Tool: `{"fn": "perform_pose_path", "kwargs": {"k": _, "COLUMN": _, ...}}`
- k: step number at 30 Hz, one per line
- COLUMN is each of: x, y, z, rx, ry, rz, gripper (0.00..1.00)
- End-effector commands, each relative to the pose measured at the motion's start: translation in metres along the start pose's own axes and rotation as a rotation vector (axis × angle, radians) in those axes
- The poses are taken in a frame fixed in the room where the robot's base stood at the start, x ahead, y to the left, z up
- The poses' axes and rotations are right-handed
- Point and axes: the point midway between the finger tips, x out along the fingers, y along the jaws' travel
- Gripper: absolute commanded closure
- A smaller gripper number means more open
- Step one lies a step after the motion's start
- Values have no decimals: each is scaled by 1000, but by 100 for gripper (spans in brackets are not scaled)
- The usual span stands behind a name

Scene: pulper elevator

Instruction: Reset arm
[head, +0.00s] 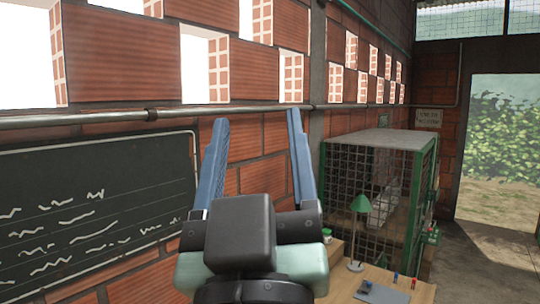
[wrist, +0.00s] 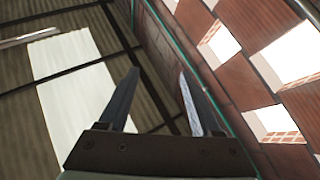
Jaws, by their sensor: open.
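My gripper (head: 254,160) is raised in the middle of the head view, in front of a brick wall. Its two blue fingers point upward and stand wide apart, with nothing between them. In the wrist view the gripper (wrist: 156,100) is also open and empty. Beyond its fingers that view shows the roof and the upper part of the brick wall.
A chalkboard (head: 90,215) hangs on the brick wall at left, below a grey pipe (head: 80,119). At lower right a wooden desk (head: 345,286) bears a green lamp (head: 361,204). Behind it stands a green-framed mesh cage (head: 375,180). An open doorway (head: 500,150) is at far right.

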Motion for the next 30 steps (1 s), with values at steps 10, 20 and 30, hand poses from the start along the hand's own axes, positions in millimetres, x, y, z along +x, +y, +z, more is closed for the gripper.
{"fn": "perform_pose_path", "kwargs": {"k": 10, "x": -9, "y": 21, "z": -61, "rx": 155, "ry": 182, "rz": 37, "gripper": 34}}
{"fn": "perform_pose_path", "kwargs": {"k": 20, "x": -22, "y": 17, "z": -41, "rx": 155, "ry": 177, "rz": 34, "gripper": 34}}
{"fn": "perform_pose_path", "kwargs": {"k": 30, "x": -36, "y": 13, "z": -22, "rx": 159, "ry": 177, "rz": 30, "gripper": 34}}
